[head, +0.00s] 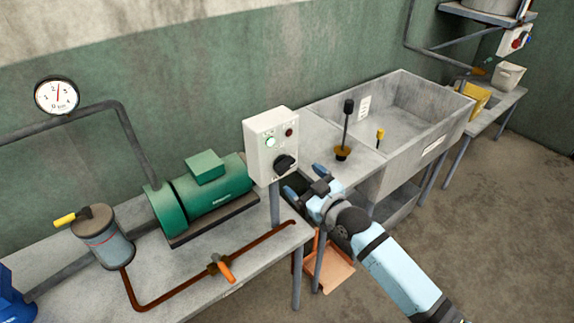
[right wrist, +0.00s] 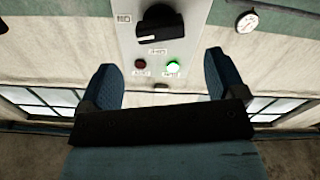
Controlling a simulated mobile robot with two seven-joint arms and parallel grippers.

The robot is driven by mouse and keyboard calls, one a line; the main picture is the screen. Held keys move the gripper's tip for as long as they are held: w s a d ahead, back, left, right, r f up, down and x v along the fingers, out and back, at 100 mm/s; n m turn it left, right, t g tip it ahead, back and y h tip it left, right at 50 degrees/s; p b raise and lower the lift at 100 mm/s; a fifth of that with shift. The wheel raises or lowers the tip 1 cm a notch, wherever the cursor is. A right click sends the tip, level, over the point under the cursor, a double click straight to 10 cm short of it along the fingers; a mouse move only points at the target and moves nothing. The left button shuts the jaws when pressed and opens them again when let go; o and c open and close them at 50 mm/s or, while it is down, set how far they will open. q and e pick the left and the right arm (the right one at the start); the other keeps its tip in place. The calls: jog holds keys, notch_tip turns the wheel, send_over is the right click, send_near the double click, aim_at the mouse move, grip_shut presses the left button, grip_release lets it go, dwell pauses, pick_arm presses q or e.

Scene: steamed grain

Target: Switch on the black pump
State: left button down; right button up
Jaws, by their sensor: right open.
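A pale control box (head: 272,148) stands on a post at the bench's end. It has a black rotary knob (head: 285,163), a bright green lamp (head: 270,142) and a dark red lamp (head: 289,132). The right wrist view shows the knob (right wrist: 160,24) beyond the fingers, with the green lamp (right wrist: 172,67) glowing. My right gripper (head: 304,188) is open and empty, just below and right of the box; its fingers (right wrist: 160,82) look apart from the knob. A green motor-pump unit (head: 212,194) sits on the bench to the left. I see no clearly black pump. My left gripper is out of view.
A pressure gauge (head: 57,96) and pipe are at the left wall. A filter pot (head: 104,236) with a yellow handle and an orange-handled valve (head: 222,267) are on the bench. A concrete sink (head: 420,110) stands behind my right arm. Open floor lies at right.

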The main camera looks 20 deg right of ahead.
aim_at(288, 168)
jog(key=x, duration=0.6)
jog(key=shift+p, duration=0.3)
jog(key=shift+w+a, duration=0.2)
jog(key=shift+w, duration=0.4)
